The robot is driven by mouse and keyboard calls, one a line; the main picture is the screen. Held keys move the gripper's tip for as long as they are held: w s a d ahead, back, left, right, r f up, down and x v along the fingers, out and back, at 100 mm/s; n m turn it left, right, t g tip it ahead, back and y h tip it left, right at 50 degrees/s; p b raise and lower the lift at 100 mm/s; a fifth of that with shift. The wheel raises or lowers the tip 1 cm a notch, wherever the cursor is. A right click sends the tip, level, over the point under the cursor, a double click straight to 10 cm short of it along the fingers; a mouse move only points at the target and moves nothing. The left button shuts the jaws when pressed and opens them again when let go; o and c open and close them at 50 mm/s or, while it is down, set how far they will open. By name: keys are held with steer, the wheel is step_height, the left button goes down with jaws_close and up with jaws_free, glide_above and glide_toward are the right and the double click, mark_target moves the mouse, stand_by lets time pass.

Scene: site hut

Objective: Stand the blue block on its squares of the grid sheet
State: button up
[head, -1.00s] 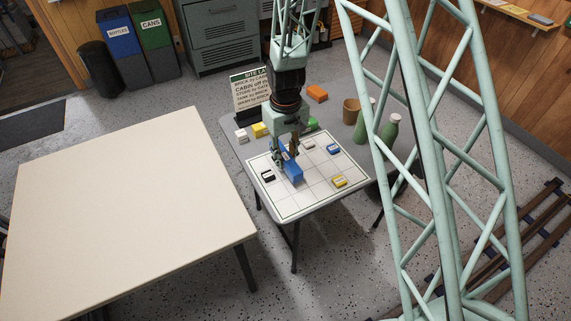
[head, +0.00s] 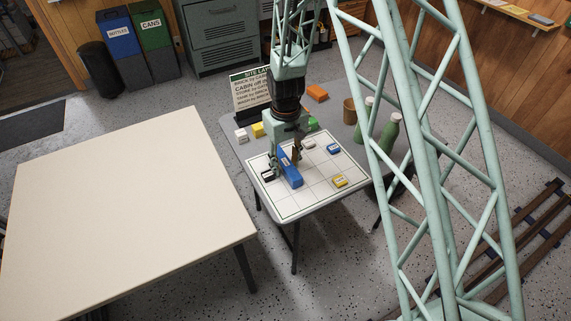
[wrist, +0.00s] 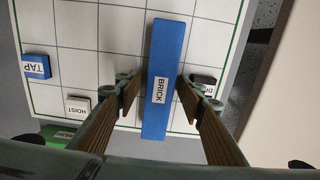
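The long blue block (head: 291,172), labelled BRICK, lies on the white grid sheet (head: 309,195) on the small grey table. In the wrist view the blue block (wrist: 160,95) runs up and down the picture, and its near end reaches past the sheet's green border line. My gripper (head: 285,158) is low over the sheet at the block. In the wrist view my gripper (wrist: 159,86) has one finger on each side of the block. A gap shows on the left; the right finger is very close to it, and I cannot tell whether it touches.
On the sheet are a black tile (head: 268,175), a white tile (head: 308,144), a blue tile (head: 333,148) and a yellow tile (head: 339,181). Loose blocks, a sign (head: 250,95), a brown cup (head: 350,112) and green bottles (head: 389,134) stand around it. The large cream table (head: 130,205) is bare.

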mark_target(286, 162)
steer(key=shift+r, duration=0.15)
step_height(286, 162, up, 12)
steer(key=p, duration=0.2)
stand_by(0.9)
steer(key=shift+r, duration=0.15)
stand_by(0.7)
